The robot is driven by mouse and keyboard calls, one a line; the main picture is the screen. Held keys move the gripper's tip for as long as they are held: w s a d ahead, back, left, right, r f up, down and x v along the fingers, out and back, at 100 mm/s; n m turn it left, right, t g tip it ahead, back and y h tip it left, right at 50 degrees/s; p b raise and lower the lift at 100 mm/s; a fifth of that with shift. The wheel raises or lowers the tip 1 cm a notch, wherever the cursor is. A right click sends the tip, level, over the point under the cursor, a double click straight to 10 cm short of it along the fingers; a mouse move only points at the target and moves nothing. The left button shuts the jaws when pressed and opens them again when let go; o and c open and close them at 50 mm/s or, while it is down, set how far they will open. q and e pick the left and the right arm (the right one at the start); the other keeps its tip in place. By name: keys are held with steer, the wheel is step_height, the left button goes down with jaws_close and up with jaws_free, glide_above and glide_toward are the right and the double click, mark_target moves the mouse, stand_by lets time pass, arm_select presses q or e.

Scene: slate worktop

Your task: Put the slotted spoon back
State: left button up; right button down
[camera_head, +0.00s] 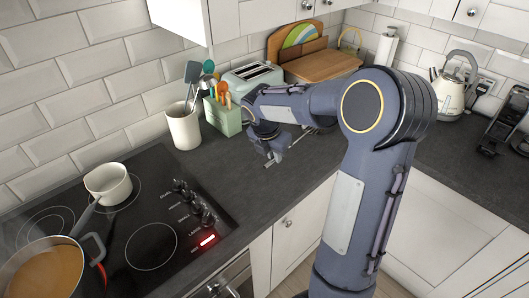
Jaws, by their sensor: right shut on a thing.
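My right gripper (272,155) is low over the worktop, in front of the toaster, and shut on a slim grey metal thing, taken to be the slotted spoon. The arm and gripper hide most of it, and its slotted head cannot be made out. A cream utensil crock (184,128) stands to the left of the gripper near the wall, with a grey turner (192,72) and a teal-headed utensil (208,66) above it. A green holder (222,115) beside it carries several orange-handled utensils. My left gripper is not in view.
A toaster (252,76) and wooden boards (322,65) stand behind my right arm. The black hob (150,215) at the left carries a white saucepan (108,183) and a pot of orange-brown food (45,275). Worktop (225,170) between hob and gripper is clear.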

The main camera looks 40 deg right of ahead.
steer(key=shift+a, duration=0.1)
stand_by(0.4)
step_height(320, 180, down, 7)
steer(key=b, duration=0.4)
stand_by(0.4)
steer(key=shift+r, duration=0.1)
steer(key=c, duration=1.3)
jaws_free()
steer(key=shift+c, duration=0.5)
step_height(320, 180, up, 6)
steer(key=p, duration=0.5)
steer(key=shift+f, duration=0.25)
steer(key=shift+r+p, duration=0.9)
steer(key=shift+r, duration=0.4)
